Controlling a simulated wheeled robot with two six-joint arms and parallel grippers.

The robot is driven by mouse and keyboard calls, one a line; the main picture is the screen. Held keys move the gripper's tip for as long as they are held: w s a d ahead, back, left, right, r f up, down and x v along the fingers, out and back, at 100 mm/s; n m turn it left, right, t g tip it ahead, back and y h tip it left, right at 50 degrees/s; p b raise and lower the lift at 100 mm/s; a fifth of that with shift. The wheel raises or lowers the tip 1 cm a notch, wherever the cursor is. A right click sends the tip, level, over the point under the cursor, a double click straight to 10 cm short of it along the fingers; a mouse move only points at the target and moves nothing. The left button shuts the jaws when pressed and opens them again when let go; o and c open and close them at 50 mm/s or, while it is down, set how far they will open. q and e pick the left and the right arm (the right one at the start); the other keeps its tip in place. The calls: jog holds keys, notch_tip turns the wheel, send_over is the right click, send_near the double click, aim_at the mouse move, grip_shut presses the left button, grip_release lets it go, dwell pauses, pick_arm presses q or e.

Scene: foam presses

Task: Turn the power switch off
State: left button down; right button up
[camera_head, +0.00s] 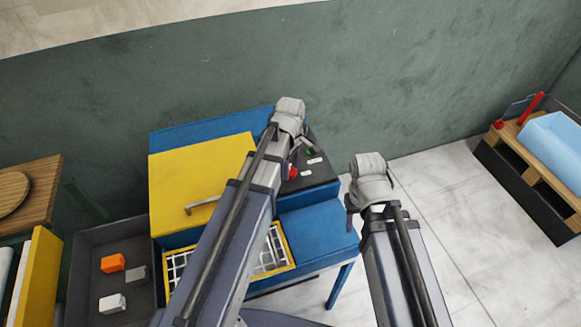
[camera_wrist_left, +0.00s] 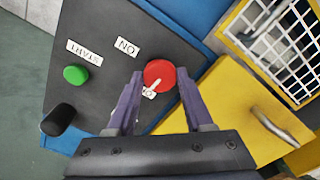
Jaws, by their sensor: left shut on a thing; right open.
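The power switch is a red round knob (camera_wrist_left: 158,73) with a white pointer mark, on a dark control panel (camera_wrist_left: 95,40). The fingers of my left gripper (camera_wrist_left: 160,78) stand on either side of it and are shut on it. The pointer slants down-left in the left wrist view, toward a label (camera_wrist_left: 148,93) partly hidden by a finger. The ON label (camera_wrist_left: 127,47) lies up-left of the knob. In the head view the red knob (camera_head: 291,172) shows beside my left arm. My right gripper (camera_head: 349,203) is open, apart from the panel, and mostly hidden under its wrist.
A green button (camera_wrist_left: 76,74) with a START label (camera_wrist_left: 85,53) and a black knob (camera_wrist_left: 58,120) share the panel. A yellow cover (camera_head: 200,175) with a handle and a yellow-framed grid (camera_head: 287,250) are close by. A grey tray (camera_head: 90,240) stands left, a pallet (camera_head: 530,170) right.

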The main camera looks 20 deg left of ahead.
pick_arm(q)
jog(key=shift+n, duration=0.5)
dwell(0.3)
jog(key=shift+c, duration=1.5)
grip_release()
notch_tip(320, 180, up, 8)
jog(key=p, duration=0.8)
jog(key=shift+f, duration=0.15)
